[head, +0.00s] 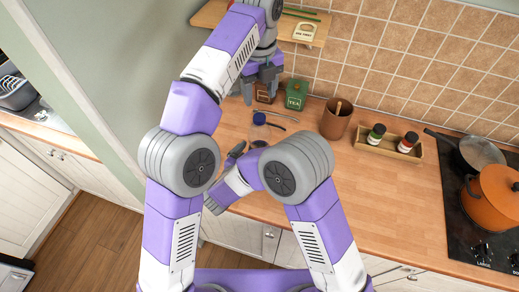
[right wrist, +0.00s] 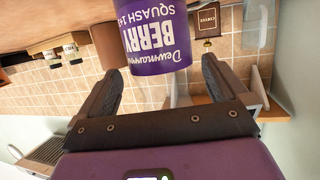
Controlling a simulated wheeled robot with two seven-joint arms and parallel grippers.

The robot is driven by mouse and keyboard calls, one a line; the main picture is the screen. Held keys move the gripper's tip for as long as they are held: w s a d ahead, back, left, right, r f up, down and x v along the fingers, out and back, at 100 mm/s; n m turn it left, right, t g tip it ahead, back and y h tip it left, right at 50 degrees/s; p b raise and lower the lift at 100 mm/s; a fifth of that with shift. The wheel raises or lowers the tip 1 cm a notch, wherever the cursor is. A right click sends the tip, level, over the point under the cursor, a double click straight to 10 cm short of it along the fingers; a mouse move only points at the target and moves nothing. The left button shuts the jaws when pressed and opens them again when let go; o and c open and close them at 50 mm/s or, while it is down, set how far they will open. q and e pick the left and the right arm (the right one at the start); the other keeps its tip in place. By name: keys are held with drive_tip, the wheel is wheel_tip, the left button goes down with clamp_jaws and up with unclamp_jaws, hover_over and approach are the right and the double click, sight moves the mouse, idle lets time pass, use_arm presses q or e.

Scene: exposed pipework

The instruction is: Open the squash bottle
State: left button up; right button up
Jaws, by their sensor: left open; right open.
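A brown tin (head: 265,93) and a green tea tin (head: 295,95) stand behind the bottle. A brown utensil pot (head: 336,119) and a spice tray (head: 388,147) are to its right. A wall shelf (head: 318,35) is above. A hob with an orange pot (head: 493,197) is far right. The front-right counter is clear.

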sight(259, 117)
use_arm(q)
drive_tip(key=shift+w+f, duration=0.2)
drive_tip(key=shift+w, duration=0.15)
drive_tip(key=shift+s+r, duration=0.1)
drive_tip(key=shift+s, duration=0.05)
use_arm(e)
drive_tip(key=x, duration=0.3)
drive_tip(key=shift+w, duration=0.1)
drive_tip(key=shift+f, duration=0.1)
drive_tip(key=shift+w, duration=0.1)
drive_tip(key=shift+c, duration=0.5)
drive_tip(key=c, duration=1.6)
use_arm(q)
drive_tip(key=shift+m, duration=0.5)
use_arm(e)
clamp_jaws()
use_arm(q)
drive_tip(key=m, duration=0.3)
drive_tip(key=shift+f, duration=4.05)
drive_tip(key=shift+c, duration=0.2)
